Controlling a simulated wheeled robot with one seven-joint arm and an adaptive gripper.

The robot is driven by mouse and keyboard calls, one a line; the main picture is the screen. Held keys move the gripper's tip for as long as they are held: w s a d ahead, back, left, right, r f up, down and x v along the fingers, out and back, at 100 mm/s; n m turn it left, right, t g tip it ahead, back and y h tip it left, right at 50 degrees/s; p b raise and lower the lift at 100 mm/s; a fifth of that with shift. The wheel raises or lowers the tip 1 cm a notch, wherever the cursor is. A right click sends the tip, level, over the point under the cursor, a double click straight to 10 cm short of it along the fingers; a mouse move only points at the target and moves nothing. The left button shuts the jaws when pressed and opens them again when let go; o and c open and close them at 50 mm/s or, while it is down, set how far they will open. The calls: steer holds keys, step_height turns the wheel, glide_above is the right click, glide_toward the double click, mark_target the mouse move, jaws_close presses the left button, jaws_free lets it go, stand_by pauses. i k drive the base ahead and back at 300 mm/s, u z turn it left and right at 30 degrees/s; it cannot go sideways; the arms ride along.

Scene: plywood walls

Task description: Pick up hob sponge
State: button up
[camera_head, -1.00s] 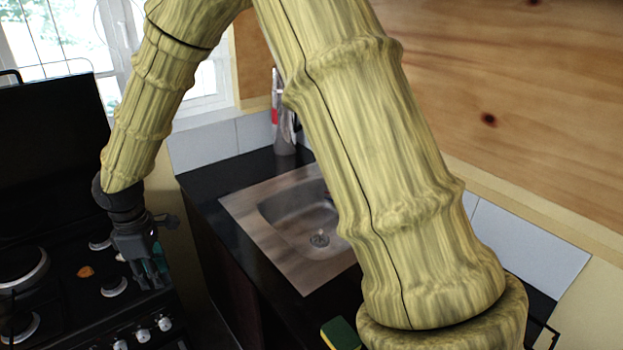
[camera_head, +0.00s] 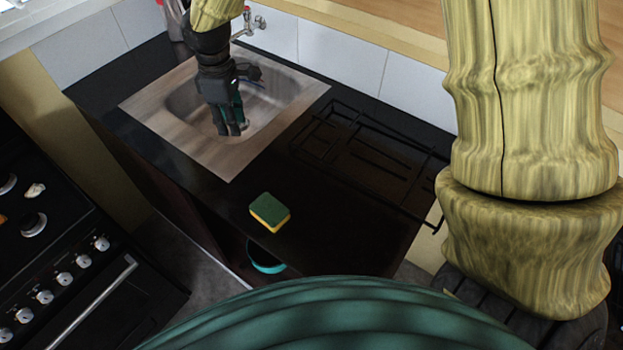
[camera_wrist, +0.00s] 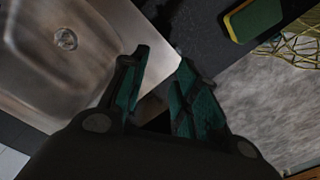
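A green and yellow sponge (camera_head: 268,211) lies flat on the dark counter, to the right of and nearer than the sink. It also shows at the top right of the wrist view (camera_wrist: 255,18). My gripper (camera_head: 231,131) is above the sink, up and left of the sponge and apart from it. In the wrist view its two teal-lined fingers (camera_wrist: 164,58) stand apart with nothing between them. On the hob at the left lie a small pale lump (camera_head: 35,190) and a small orange thing (camera_head: 2,219), cut by the frame edge; I cannot tell what they are.
The steel sink (camera_head: 160,122) is set in the counter, with a tap (camera_head: 247,22) behind it. A dark wire rack (camera_head: 370,165) lies right of the sink. The black stove (camera_head: 90,290) stands at left. A teal bowl-like thing (camera_head: 266,262) is below the counter.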

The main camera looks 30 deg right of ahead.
mark_target(269, 212)
steer(key=z, duration=0.45)
steer(key=k, duration=1.5)
steer(key=z, duration=0.05)
